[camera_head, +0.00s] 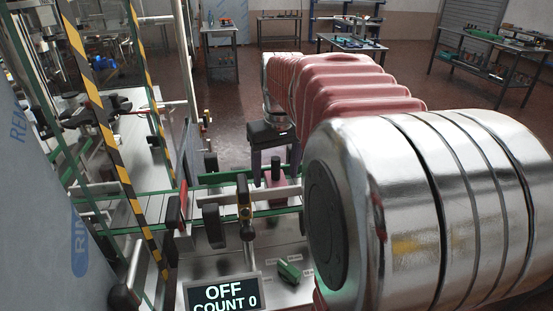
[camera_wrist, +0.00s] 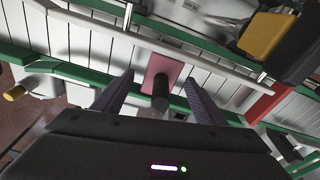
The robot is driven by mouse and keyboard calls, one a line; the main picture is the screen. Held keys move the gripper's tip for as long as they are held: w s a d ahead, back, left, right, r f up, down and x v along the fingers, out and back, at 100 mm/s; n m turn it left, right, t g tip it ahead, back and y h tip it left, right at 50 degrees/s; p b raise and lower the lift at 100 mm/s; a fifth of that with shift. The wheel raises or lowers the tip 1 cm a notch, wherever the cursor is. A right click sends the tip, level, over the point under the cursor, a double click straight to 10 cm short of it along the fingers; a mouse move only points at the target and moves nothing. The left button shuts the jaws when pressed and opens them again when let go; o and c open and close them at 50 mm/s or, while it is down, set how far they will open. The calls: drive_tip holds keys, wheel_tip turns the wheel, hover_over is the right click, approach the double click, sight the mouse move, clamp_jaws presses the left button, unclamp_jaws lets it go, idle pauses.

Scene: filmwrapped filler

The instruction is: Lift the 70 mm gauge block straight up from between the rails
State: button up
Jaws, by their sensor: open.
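The gauge block is a pinkish-red block (camera_wrist: 163,71) with a dark round knob (camera_wrist: 160,94) at its near side, seen in the wrist view between the rails. In the head view the block (camera_head: 276,174) shows small and partly hidden, between the green-edged rails (camera_head: 232,178). My gripper (camera_wrist: 158,82) is open, with one dark finger on each side of the block and a visible gap to each. In the head view my gripper (camera_head: 273,165) points down over the conveyor. Whether the fingertips reach down beside the block is hard to tell.
A display (camera_head: 222,293) reads OFF and COUNT 0. A small green piece (camera_head: 289,271) lies on the metal plate near it. A red-faced paddle (camera_head: 176,206) and dark-and-yellow fittings (camera_wrist: 268,36) stand close to the rails. Striped posts (camera_head: 104,130) rise at the left.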

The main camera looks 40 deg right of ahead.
drive_tip(key=shift+w+f, duration=0.2)
drive_tip(key=shift+f, duration=1.2)
drive_tip(key=shift+c, duration=0.6)
drive_tip(key=c, duration=1.1)
drive_tip(key=shift+c, duration=0.2)
drive_tip(key=shift+r, duration=1.45)
drive_tip(key=shift+r, duration=0.35)
drive_tip(key=shift+r, duration=0.35)
drive_tip(key=shift+r, duration=0.35)
